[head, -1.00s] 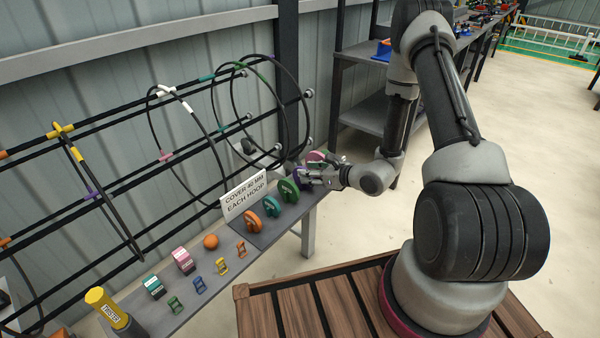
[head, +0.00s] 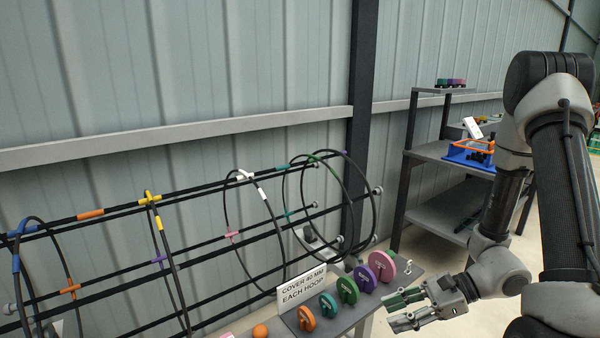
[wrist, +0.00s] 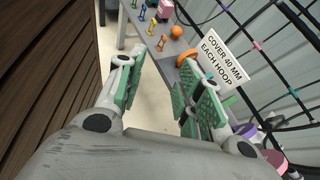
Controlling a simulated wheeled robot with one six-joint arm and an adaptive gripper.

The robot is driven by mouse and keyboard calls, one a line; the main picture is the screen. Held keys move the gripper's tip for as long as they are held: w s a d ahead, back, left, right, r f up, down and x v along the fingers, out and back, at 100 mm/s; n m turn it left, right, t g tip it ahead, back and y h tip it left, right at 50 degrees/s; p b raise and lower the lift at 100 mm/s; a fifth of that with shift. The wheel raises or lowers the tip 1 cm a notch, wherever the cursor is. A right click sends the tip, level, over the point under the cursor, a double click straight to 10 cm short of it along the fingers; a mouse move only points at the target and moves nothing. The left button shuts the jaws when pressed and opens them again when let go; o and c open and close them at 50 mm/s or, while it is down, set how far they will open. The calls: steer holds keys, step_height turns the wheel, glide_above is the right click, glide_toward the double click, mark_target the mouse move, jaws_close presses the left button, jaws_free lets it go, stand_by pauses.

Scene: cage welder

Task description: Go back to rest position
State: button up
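My gripper (head: 392,311) is to the right of the small table in the head view, beside the row of coloured rolls and apart from them. The pink roll (head: 388,262) and purple roll (head: 372,283) stand upright on the table, closest to my gripper.
Green (head: 347,289), teal (head: 328,304) and orange (head: 306,317) rolls stand farther left by a white sign (head: 302,286). A wire cage with hoops (head: 254,200) runs behind them. A grey shelf unit (head: 440,219) stands at the back right. Floor beside the table is clear.

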steer(key=s+d+r+n+g+h, duration=0.2)
steer(key=s+d+r+n+h, duration=0.25)
steer(key=d+r+n, duration=0.2)
steer(key=s+d+r+n+g+h, duration=0.1)
steer(key=s+d+r+n+h, duration=0.35)
steer(key=d+r+n, duration=0.2)
step_height(320, 180, up, 14)
steer(key=d+n+t+h, duration=0.1)
steer(key=n+t+h, duration=0.2)
steer(key=t, duration=0.3)
steer(key=shift+n+t, duration=0.3)
steer(key=shift+n, duration=0.5)
